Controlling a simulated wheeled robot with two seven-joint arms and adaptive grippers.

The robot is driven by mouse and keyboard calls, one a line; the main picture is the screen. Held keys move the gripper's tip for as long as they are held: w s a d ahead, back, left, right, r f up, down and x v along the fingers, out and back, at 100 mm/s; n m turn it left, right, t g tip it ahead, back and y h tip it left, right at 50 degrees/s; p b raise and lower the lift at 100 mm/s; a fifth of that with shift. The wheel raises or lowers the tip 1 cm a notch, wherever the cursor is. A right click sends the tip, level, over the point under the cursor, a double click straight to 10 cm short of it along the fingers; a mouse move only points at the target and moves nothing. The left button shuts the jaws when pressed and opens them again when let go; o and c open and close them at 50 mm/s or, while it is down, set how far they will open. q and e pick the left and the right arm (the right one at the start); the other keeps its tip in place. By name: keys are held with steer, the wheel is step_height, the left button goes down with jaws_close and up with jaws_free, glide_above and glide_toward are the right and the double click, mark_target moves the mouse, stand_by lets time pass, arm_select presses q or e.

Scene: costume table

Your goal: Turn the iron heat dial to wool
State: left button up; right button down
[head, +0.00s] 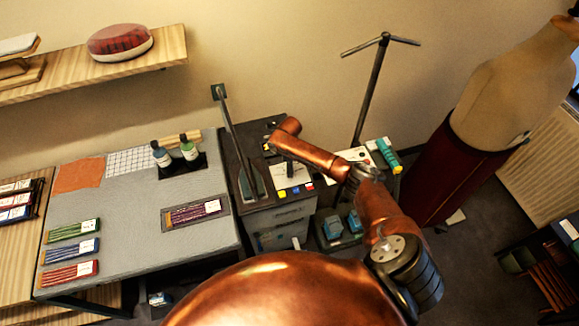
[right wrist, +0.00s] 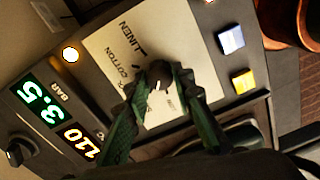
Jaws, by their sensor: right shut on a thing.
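The heat dial (right wrist: 158,76) is a dark round knob on a pale label plate (right wrist: 115,48) in the right wrist view. LINEN and COTTON are readable on the plate; the other words are small or partly covered by a finger, and I cannot read wool. A pale mark shows on the knob's lower side. My right gripper (right wrist: 160,88) has its green fingers shut on the dial, one on each side. In the head view my right gripper (head: 289,168) reaches down to the control panel's pale plate (head: 298,178). My left gripper is not in view.
A green display (right wrist: 40,100) reads 3.5 BAR and an orange one (right wrist: 80,143) reads 110. Blue (right wrist: 230,39) and yellow (right wrist: 243,81) buttons sit beside the plate. A dark upright stand (head: 231,130) rises left of the panel. The grey pressing table (head: 130,205) lies left.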

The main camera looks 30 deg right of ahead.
steer(key=m+p, duration=0.3)
steer(key=m, duration=0.2)
steer(key=shift+m+p, duration=1.2)
steer(key=shift+m, duration=1.1)
steer(key=c, duration=1.7)
jaws_free()
steer(key=shift+o, duration=0.2)
step_height(320, 180, up, 12)
steer(key=shift+d, duration=0.1)
